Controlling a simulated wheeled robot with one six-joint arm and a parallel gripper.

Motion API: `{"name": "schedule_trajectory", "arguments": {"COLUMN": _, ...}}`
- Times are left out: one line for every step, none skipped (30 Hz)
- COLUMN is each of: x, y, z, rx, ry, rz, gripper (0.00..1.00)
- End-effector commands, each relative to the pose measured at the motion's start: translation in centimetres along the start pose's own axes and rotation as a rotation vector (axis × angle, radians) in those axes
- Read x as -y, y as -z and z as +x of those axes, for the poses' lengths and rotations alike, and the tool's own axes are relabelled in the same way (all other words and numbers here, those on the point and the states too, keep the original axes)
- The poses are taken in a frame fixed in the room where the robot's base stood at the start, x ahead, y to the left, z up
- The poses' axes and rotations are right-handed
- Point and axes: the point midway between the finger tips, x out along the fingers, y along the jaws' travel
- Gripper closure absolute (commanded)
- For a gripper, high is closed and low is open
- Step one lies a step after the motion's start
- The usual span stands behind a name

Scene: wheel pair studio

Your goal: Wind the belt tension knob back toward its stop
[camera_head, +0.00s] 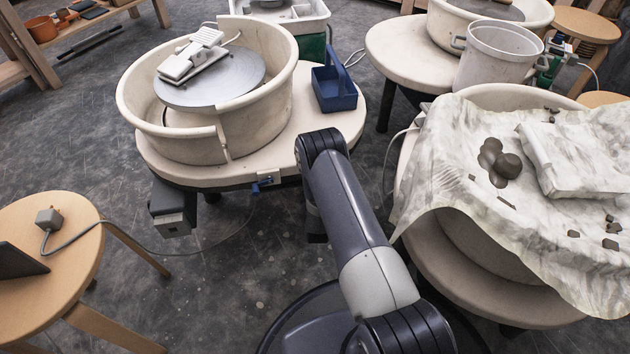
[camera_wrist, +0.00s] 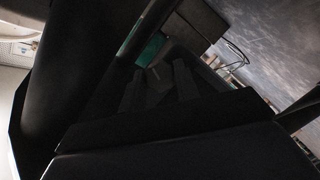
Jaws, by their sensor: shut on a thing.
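My gripper (camera_wrist: 157,85) shows in the wrist view as two dark fingers, in deep shadow under the wheel. They are shut on a small dark grey thing between them, which I take for the belt tension knob; its outline and turn mark are too dark to make out. In the head view my arm reaches to the right side of the near potter's wheel (camera_head: 150,160), and its end goes down beside the table edge. My gripper and the knob are hidden there.
A blue lever (camera_head: 265,183) and a dark box (camera_head: 172,207) with a cable sit at the wheel table's front edge. A blue caddy (camera_head: 335,88) stands on the table. A cloth-draped wheel (camera_head: 470,170) is close on the right. A wooden stool (camera_head: 75,215) is at left.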

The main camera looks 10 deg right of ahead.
Motion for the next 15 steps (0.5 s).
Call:
{"name": "schedule_trajectory", "arguments": {"x": 0.10, "y": -0.01, "z": -0.03, "rx": 0.000, "ry": -0.002, "rz": -0.020, "gripper": 0.93}}
{"name": "schedule_trajectory", "arguments": {"x": 0.10, "y": -0.01, "z": -0.04, "rx": 0.000, "ry": -0.005, "rz": -0.030, "gripper": 0.93}}
{"name": "schedule_trajectory", "arguments": {"x": 0.10, "y": -0.01, "z": -0.04, "rx": 0.000, "ry": -0.008, "rz": -0.043, "gripper": 0.93}}
{"name": "schedule_trajectory", "arguments": {"x": 0.10, "y": -0.01, "z": -0.04, "rx": 0.000, "ry": -0.010, "rz": -0.051, "gripper": 0.93}}
{"name": "schedule_trajectory", "arguments": {"x": 0.10, "y": -0.02, "z": -0.04, "rx": 0.000, "ry": -0.011, "rz": -0.058, "gripper": 0.93}}
{"name": "schedule_trajectory", "arguments": {"x": 0.10, "y": -0.02, "z": -0.04, "rx": 0.000, "ry": -0.013, "rz": -0.066, "gripper": 0.93}}
{"name": "schedule_trajectory", "arguments": {"x": 0.11, "y": -0.03, "z": -0.04, "rx": 0.000, "ry": -0.014, "rz": -0.072, "gripper": 0.93}}
{"name": "schedule_trajectory", "arguments": {"x": 0.11, "y": -0.03, "z": -0.05, "rx": 0.000, "ry": -0.015, "rz": -0.077, "gripper": 0.93}}
{"name": "schedule_trajectory", "arguments": {"x": 0.11, "y": -0.03, "z": -0.05, "rx": 0.000, "ry": -0.016, "rz": -0.081, "gripper": 0.93}}
{"name": "schedule_trajectory", "arguments": {"x": 0.11, "y": -0.03, "z": -0.05, "rx": 0.000, "ry": -0.016, "rz": -0.083, "gripper": 0.93}}
{"name": "schedule_trajectory", "arguments": {"x": 0.11, "y": -0.04, "z": -0.05, "rx": 0.001, "ry": -0.017, "rz": -0.085, "gripper": 0.93}}
{"name": "schedule_trajectory", "arguments": {"x": 0.11, "y": -0.04, "z": -0.05, "rx": 0.001, "ry": -0.017, "rz": -0.087, "gripper": 0.93}}
{"name": "schedule_trajectory", "arguments": {"x": 0.11, "y": -0.04, "z": -0.05, "rx": 0.001, "ry": -0.017, "rz": -0.088, "gripper": 0.93}}
{"name": "schedule_trajectory", "arguments": {"x": 0.11, "y": -0.04, "z": -0.05, "rx": 0.001, "ry": -0.017, "rz": -0.088, "gripper": 0.93}}
{"name": "schedule_trajectory", "arguments": {"x": 0.11, "y": -0.04, "z": -0.05, "rx": 0.000, "ry": -0.017, "rz": -0.089, "gripper": 0.93}}
